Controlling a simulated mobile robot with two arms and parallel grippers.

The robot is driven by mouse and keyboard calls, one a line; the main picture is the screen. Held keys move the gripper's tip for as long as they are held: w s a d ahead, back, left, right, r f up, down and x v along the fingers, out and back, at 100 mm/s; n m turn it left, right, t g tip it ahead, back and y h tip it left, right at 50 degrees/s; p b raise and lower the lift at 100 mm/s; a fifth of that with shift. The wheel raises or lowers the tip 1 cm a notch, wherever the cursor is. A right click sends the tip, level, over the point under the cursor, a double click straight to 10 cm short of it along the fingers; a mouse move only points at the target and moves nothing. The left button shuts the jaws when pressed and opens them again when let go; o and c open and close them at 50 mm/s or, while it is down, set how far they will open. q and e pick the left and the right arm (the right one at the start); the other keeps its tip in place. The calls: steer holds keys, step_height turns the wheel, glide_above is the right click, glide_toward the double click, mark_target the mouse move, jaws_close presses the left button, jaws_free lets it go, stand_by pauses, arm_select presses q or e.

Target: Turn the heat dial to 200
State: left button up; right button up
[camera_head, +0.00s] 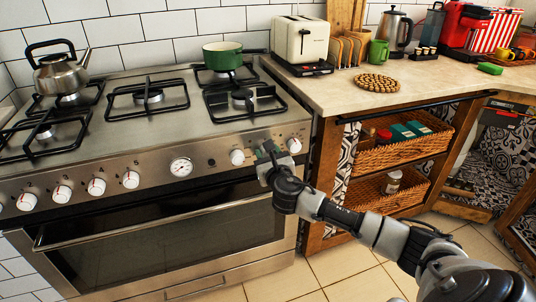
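The stove's front panel carries a row of white knobs and one larger round dial with dark markings (181,167). A white knob (237,157) sits just left of my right gripper (269,151), and another white knob (294,145) sits just right of it. The numbers on the dials are too small to read, and I cannot tell which one is the heat dial. My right gripper is in front of the panel between these two knobs. I cannot tell whether it touches the panel or whether its fingers are open. My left gripper is not in view.
The oven door handle (150,222) runs below the knobs. A kettle (61,75) and a green pot (222,56) stand on the hob. The counter at right holds a toaster (299,40) and a woven trivet (376,83). Wicker baskets (390,155) fill the shelves below.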

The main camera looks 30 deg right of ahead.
arm_select(q)
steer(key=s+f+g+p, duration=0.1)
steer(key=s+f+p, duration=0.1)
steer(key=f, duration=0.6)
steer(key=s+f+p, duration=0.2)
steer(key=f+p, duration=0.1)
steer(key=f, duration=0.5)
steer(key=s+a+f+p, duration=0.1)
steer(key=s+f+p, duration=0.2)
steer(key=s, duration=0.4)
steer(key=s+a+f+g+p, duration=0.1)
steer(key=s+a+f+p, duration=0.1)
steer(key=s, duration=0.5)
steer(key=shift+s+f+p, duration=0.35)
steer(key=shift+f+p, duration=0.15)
steer(key=shift+p, duration=0.65)
arm_select(e)
steer(key=shift+s+d+f+n+t+y, duration=0.15)
steer(key=shift+n+y, duration=0.2)
steer(key=shift+n, duration=5.4)
steer(key=shift+w+a+n+t+y, duration=0.1)
steer(key=shift+n+y, duration=0.2)
steer(key=shift+n, duration=5.4)
steer(key=shift+s+d+f+n+t+y, duration=0.15)
steer(key=shift+n+y, duration=0.2)
steer(key=shift+n, duration=5.4)
steer(key=shift+w+a+m, duration=0.1)
steer(key=shift+m, duration=0.2)
steer(key=o, duration=0.9)
steer(key=shift+r, duration=0.1)
